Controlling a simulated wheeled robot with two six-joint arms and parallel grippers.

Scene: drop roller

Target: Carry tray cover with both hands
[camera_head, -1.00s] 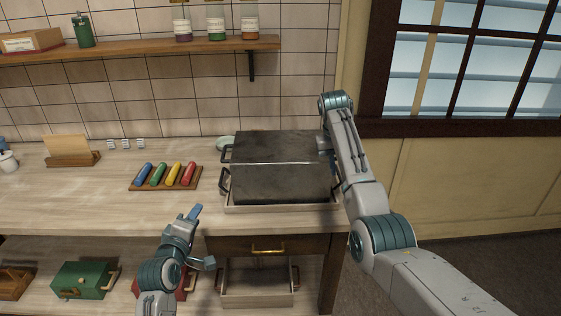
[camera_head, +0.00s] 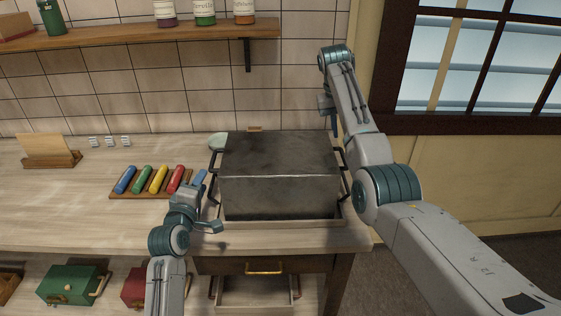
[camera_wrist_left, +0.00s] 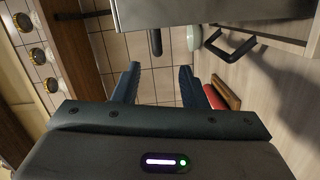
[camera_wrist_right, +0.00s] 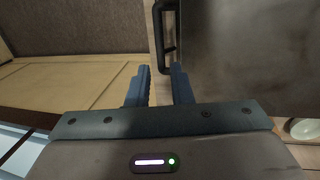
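The tray cover (camera_head: 277,195) is a dark grey metal box standing on a light, shallow-rimmed tray (camera_head: 285,222) on the counter. Black handles stick out at its left (camera_head: 216,160) and right (camera_head: 345,185). My left gripper (camera_head: 206,201) is open and empty, left of the cover's front corner. In the left wrist view a black handle (camera_wrist_left: 232,45) lies beyond the fingertips (camera_wrist_left: 160,68), apart from them. My right gripper (camera_head: 327,108) is raised near the back right of the cover. The right wrist view shows its fingers (camera_wrist_right: 159,70) apart, with a black handle (camera_wrist_right: 160,35) beyond them.
A wooden holder with coloured rollers (camera_head: 150,180) lies left of the cover, close to my left gripper. A pale green dish (camera_head: 218,141) sits behind the cover's left corner. A drawer (camera_head: 262,268) is below the counter. A shelf (camera_head: 140,40) runs along the wall.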

